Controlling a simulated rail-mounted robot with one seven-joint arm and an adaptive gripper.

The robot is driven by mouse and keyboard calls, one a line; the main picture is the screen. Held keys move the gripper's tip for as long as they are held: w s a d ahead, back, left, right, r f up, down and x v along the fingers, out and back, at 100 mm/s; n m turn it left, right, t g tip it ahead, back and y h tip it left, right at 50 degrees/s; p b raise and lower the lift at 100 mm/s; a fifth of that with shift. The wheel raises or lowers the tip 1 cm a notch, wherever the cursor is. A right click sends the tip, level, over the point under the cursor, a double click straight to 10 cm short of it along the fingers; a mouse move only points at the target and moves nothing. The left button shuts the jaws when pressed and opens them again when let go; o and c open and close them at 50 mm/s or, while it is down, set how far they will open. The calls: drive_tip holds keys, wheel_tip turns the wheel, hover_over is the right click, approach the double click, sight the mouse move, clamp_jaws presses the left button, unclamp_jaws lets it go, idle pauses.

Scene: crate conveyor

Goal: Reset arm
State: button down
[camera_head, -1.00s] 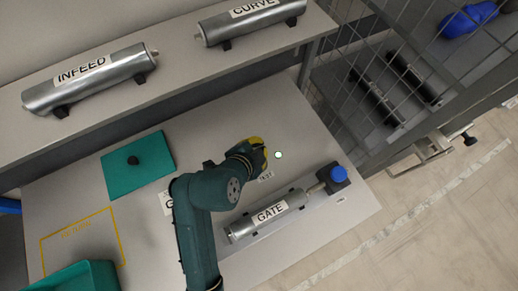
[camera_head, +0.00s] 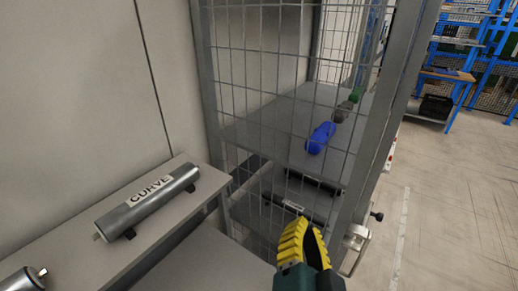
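My gripper (camera_head: 310,229) is at the bottom of the head view, right of centre, pointing up in the picture. It has ribbed yellow fingers on a dark green wrist. A dark gap shows between the fingers lower down, but the tips look close together, so its opening is unclear. No held object shows. It appears in front of the wire mesh cage; I cannot tell its distance from the mesh.
A grey roller labelled CURVE (camera_head: 148,200) lies on a shelf at left. Part of another roller (camera_head: 24,281) shows at the lower left corner. Behind the mesh are a blue object (camera_head: 320,138) and dark rollers. Open floor (camera_head: 450,210) lies at right.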

drive_tip(key=s+r+n+t+y, duration=0.2)
drive_tip(key=s+r+n+t, duration=0.45)
drive_tip(key=r, duration=0.55)
wheel_tip(320, 180, up, 30)
drive_tip(key=n+g+p, duration=0.1)
drive_tip(key=n+p, duration=0.2)
drive_tip(key=p, duration=2.6)
drive_tip(key=shift+a+p, duration=0.3)
drive_tip(key=shift+f, duration=0.1)
